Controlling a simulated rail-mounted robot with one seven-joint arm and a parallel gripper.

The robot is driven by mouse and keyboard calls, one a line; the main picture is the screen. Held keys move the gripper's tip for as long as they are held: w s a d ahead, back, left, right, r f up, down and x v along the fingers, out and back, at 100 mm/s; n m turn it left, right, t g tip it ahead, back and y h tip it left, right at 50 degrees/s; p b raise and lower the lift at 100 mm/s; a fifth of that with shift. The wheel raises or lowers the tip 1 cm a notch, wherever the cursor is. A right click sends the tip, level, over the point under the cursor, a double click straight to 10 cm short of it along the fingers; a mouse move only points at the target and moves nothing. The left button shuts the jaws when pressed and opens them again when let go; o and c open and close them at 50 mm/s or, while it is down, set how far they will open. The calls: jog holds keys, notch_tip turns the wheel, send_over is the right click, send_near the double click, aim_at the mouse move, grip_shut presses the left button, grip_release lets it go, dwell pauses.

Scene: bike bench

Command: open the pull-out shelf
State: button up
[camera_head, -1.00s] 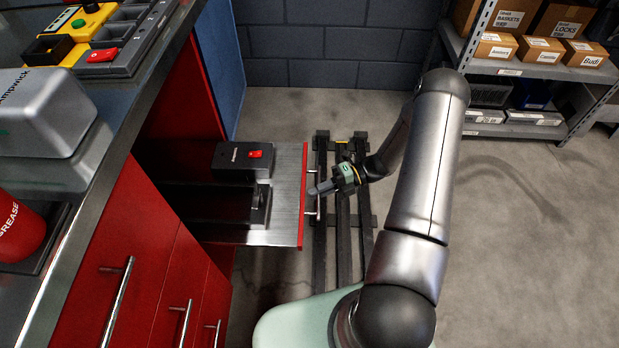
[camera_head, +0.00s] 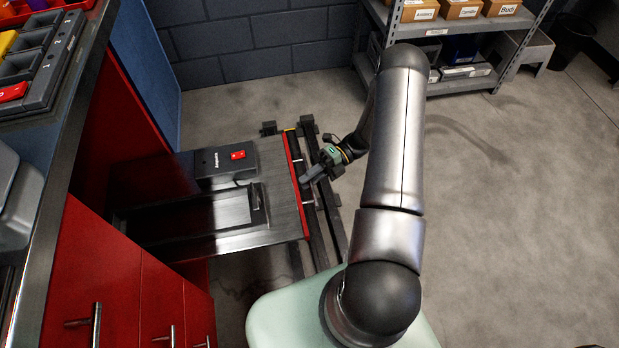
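The pull-out shelf (camera_head: 284,205) extends out of the red cabinet under the bench. It is a grey metal board with a thin red front edge and a slim metal bar handle (camera_head: 307,202). My gripper (camera_head: 306,177) is at the middle of this handle, and its grey fingers look closed around the bar. The fingers are small here and partly hide the handle.
A black box with a red switch (camera_head: 225,160) and a dark device (camera_head: 230,212) sit on the shelf. Dark floor rails (camera_head: 316,240) run beneath its front. Open concrete floor (camera_head: 480,230) lies to the right. A storage rack (camera_head: 440,35) stands at the back.

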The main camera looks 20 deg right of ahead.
jog(key=shift+o, duration=0.5)
jog(key=v, duration=1.7)
jog(key=shift+d+r+p, duration=0.15)
jog(key=shift+d+p, duration=0.05)
jog(key=shift+p, duration=0.1)
jog(key=shift+r, duration=0.1)
jog(key=s+a+r+n+h+p, duration=0.1)
jog(key=a+r+n+h+p, duration=0.3)
jog(key=r, duration=0.6)
jog(key=a+r+n+g+h+p, duration=0.15)
jog(key=a+r+n+p, duration=0.35)
jog(key=r, duration=0.5)
jog(key=s+a+r+n+h+p, duration=0.1)
jog(key=a+r+n+h+p, duration=0.2)
jog(key=r+n, duration=0.45)
jog(key=s+a+r+n+t+h+p, duration=0.2)
jog(key=s+a+r+n+p, duration=0.3)
jog(key=s+r+n, duration=0.4)
jog(key=s+a+r+n+t+h+p, duration=0.3)
jog(key=s+a+r+n+h+p, duration=0.2)
jog(key=s+r+n, duration=0.4)
notch_tip(320, 180, up, 2)
jog(key=shift+r+t+p, duration=0.1)
jog(key=shift+t+p, duration=0.25)
jog(key=shift+p, duration=0.05)
